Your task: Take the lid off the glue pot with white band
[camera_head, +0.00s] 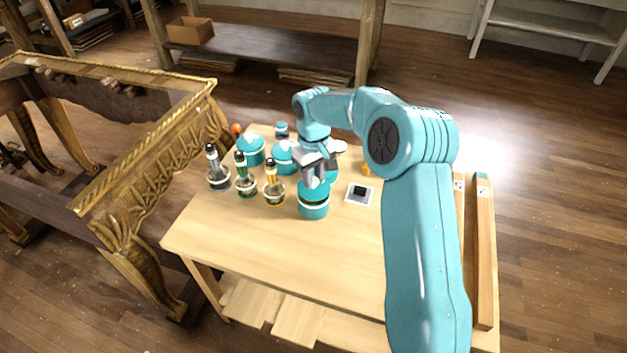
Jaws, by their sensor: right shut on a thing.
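A teal glue pot (314,212) with a pale band stands near the middle of the wooden table. Its teal lid (313,187) is directly above it, with a dark strip showing between lid and body. I cannot tell whether the lid is fully clear of the pot. My right gripper (317,178) comes down from above and is shut on the lid. Two similar teal pots stand behind to the left, one at the back left (250,152) and one nearer the gripper (284,160); the arm partly hides things behind it. My left gripper is not in view.
The front of the table (265,240) is clear. A gilt console (150,190) stands close at left.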

